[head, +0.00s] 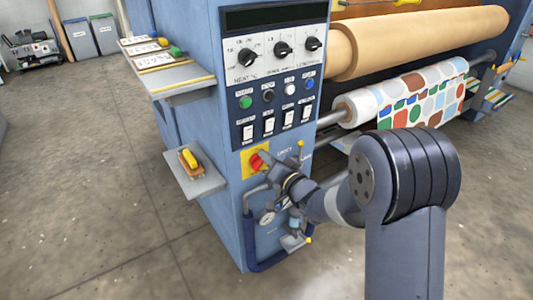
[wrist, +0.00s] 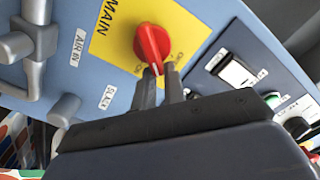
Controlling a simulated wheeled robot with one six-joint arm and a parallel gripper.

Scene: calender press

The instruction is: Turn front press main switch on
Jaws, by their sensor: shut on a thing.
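The main switch is a red rotary knob (wrist: 152,42) on a yellow plate (wrist: 112,45) marked MAIN in the wrist view. In the head view the red knob (head: 256,162) sits on its yellow plate (head: 247,167), low on the blue front panel of the press. My gripper (wrist: 158,75) is shut on the red knob, its two fingertips on either side of the knob's grip. In the head view my gripper (head: 268,160) reaches the knob from the right and partly covers it. The plate's ON/OFF lettering is mostly hidden.
Above are rocker switches (head: 269,125), coloured buttons and dials (head: 283,48). A small shelf (head: 207,181) juts out at left. Rollers with patterned fabric (head: 425,90) lie right.

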